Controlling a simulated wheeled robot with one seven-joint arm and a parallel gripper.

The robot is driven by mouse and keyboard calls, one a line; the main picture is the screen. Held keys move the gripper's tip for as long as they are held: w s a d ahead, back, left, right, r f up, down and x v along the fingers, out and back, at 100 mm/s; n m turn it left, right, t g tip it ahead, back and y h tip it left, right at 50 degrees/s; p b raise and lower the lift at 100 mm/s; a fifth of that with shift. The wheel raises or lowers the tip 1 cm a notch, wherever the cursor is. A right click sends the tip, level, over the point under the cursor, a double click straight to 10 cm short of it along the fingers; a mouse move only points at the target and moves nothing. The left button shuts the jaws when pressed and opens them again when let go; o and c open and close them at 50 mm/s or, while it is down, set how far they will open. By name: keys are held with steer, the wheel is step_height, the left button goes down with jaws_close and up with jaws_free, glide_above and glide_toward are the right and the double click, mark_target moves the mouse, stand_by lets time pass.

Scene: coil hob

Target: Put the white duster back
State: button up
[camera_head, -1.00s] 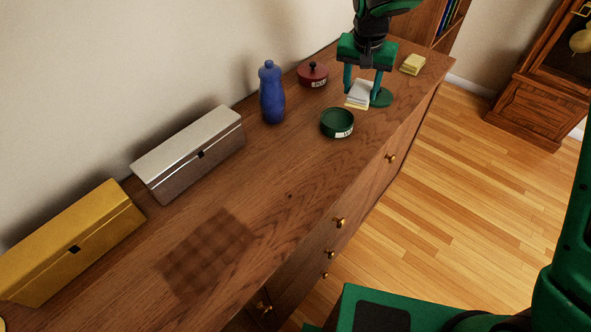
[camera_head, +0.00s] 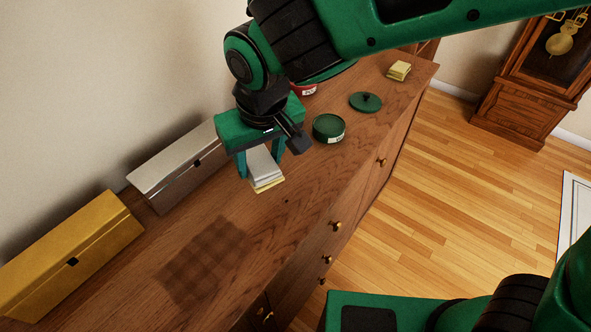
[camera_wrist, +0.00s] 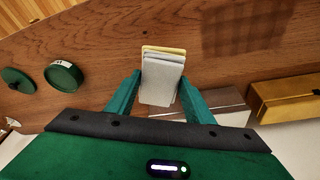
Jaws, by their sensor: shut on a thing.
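The white duster (camera_head: 265,165) is a folded cloth with white and grey layers and a yellow layer at the bottom. My gripper (camera_head: 260,160) is shut on it and holds it over the wooden cabinet top, in front of the silver box. In the wrist view the duster (camera_wrist: 161,80) sits between the two green fingers of my gripper (camera_wrist: 160,85). Whether its underside touches the wood is hard to tell.
Near the gripper are a silver box (camera_head: 175,175), a gold box (camera_head: 70,262) and a dark checked patch (camera_head: 208,258). A green dish (camera_head: 328,128), its lid (camera_head: 366,102) and a yellow cloth (camera_head: 399,71) lie farther back. My arm mostly hides the red pot (camera_head: 304,89); the blue bottle is hidden.

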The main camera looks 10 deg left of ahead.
steer(key=w+d+f, duration=0.4)
steer(key=w, duration=0.1)
steer(key=w+d+f, duration=0.2)
steer(key=w, duration=0.1)
steer(key=shift+d+f, duration=0.15)
steer(key=shift+d, duration=0.15)
steer(key=shift+f, duration=1.95)
steer(key=o, duration=1.1)
steer(key=shift+f, duration=0.1)
steer(key=v, duration=1.2)
